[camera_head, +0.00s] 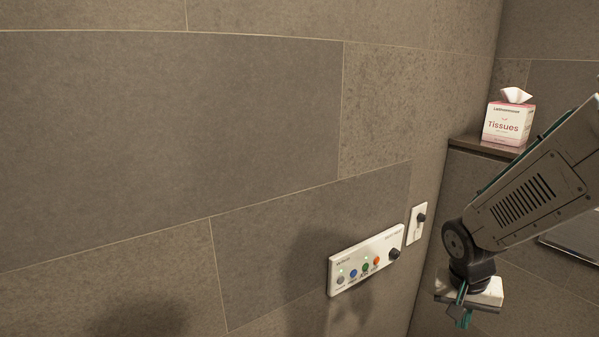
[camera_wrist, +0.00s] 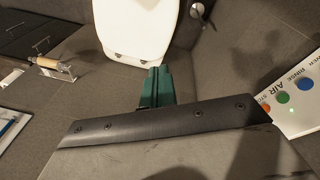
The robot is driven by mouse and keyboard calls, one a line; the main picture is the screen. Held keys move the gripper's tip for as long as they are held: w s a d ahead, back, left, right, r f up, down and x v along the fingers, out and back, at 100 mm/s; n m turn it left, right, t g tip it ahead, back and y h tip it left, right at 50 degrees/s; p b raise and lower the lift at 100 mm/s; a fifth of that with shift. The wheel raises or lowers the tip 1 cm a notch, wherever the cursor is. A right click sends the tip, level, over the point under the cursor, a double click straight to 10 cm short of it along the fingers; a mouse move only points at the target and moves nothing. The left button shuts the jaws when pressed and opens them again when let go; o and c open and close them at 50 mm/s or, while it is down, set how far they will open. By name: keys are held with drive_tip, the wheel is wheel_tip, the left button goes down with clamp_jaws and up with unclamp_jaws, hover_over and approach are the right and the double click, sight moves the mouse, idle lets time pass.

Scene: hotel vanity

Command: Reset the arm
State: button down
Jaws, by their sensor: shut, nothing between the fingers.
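My gripper (camera_head: 461,302) hangs at the end of my arm at the lower right of the head view, to the right of a white wall control panel (camera_head: 345,277). In the wrist view, the teal fingers of my gripper (camera_wrist: 158,72) are closed together with nothing between them. They point toward a white seat or lid (camera_wrist: 137,25), with clear space appearing around the fingertips. The control panel also shows at the right edge of the wrist view (camera_wrist: 296,118), partly cut off, with coloured buttons and lettering.
A small white wall plate with a dark knob (camera_head: 417,224) is beside the panel. A tissue box (camera_head: 508,124) stands on a dark ledge (camera_head: 482,146) behind my arm. The wrist view shows a metal holder (camera_wrist: 62,70) at left. The tiled wall at left is bare.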

drive_tip(key=s+a+r+n+y, duration=0.1)
drive_tip(key=s+a+r+n, duration=0.1)
drive_tip(key=s+r, duration=0.6)
drive_tip(key=s+a+r+n+y, duration=0.1)
drive_tip(key=s+a+r+n, duration=0.2)
drive_tip(key=s+r, duration=0.5)
drive_tip(key=shift+s+a+n+t, duration=0.3)
drive_tip(key=shift+s+a, duration=0.2)
drive_tip(key=shift+s, duration=0.4)
idle(2.6)
